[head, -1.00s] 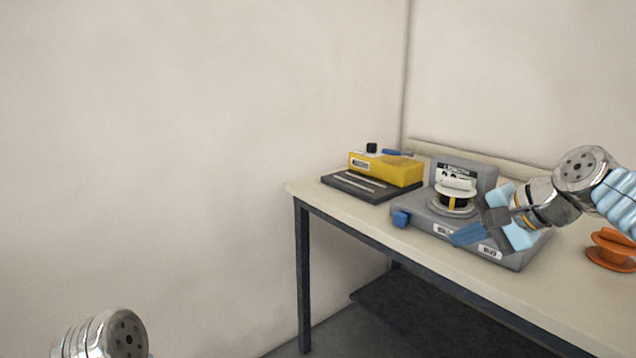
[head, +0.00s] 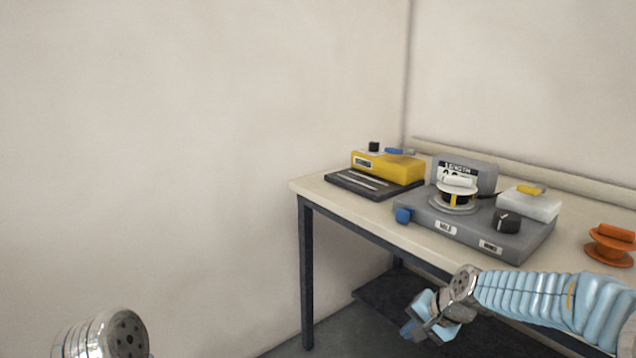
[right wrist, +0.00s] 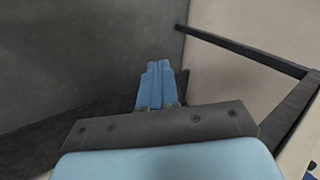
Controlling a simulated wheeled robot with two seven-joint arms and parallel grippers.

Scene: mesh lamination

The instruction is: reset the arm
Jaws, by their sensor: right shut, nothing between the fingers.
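My right arm comes in from the right in the head view, in a light blue ribbed sleeve. Its gripper (head: 408,330) hangs low in front of the table's front edge, apart from everything on the table. In the right wrist view its blue fingers (right wrist: 157,85) are together with nothing between them. At the lower left of the head view a silver joint of my left arm shows; the left gripper is out of the picture.
The table (head: 345,211) carries a yellow device (head: 390,167) on a dark tray, a grey machine (head: 470,232) with a spool and black knob, a white block (head: 528,206), and an orange spool (head: 610,245). A dark shelf (head: 375,300) lies below. The left wall side is clear.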

